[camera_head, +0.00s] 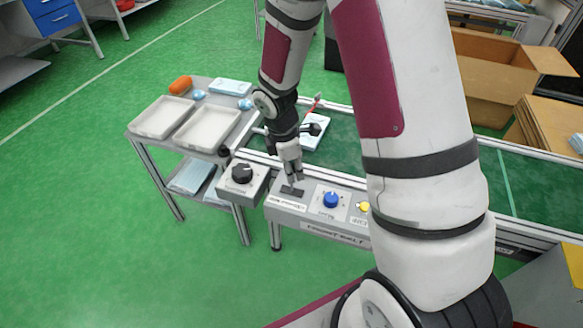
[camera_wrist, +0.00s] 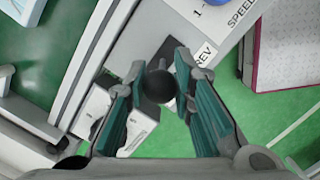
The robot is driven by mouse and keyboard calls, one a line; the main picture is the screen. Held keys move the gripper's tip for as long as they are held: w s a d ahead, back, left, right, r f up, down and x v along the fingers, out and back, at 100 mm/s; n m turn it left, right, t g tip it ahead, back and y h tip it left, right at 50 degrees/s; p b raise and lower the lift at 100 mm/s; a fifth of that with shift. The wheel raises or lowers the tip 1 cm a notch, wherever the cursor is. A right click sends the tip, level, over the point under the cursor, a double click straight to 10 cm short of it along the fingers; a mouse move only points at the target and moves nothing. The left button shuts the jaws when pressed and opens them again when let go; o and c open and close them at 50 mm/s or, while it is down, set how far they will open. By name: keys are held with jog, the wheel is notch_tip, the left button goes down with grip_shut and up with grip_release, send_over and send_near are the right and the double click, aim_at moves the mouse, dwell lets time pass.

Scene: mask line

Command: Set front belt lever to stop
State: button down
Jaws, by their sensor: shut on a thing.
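The control panel (camera_head: 345,238) stands at the front edge of the belt, with a dark lever plate (camera_head: 292,190) near its left end. The lever's black ball knob (camera_wrist: 161,86) shows in the wrist view between my fingers, above its dark plate, beside a "REV" label (camera_wrist: 205,52). My gripper (camera_head: 292,176) points down over the lever plate in the head view and is shut on the lever knob, with one finger (camera_wrist: 200,100) on each side. In the head view the fingers hide the knob, and I cannot read the lever's position.
A blue knob (camera_head: 331,199) and a yellow button (camera_head: 363,207) sit right of the lever on the panel. A grey box with a black dial (camera_head: 242,173) stands to the left. A cart with white trays (camera_head: 163,117) is farther left. Green floor is clear in front.

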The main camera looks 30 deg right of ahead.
jog(key=shift+s+d+f, duration=0.1)
jog(key=shift+s+f, duration=0.05)
jog(key=shift+s, duration=0.05)
jog(key=c, duration=1.3)
grip_release()
jog(key=shift+c, duration=0.2)
jog(key=shift+w, duration=0.1)
jog(key=shift+w+r, duration=0.1)
jog(key=shift+r, duration=0.3)
jog(key=r, duration=0.3)
jog(key=a+r, duration=0.1)
jog(key=r, duration=0.2)
jog(key=a+r, duration=0.1)
jog(key=r, duration=0.3)
jog(key=shift+r, duration=0.55)
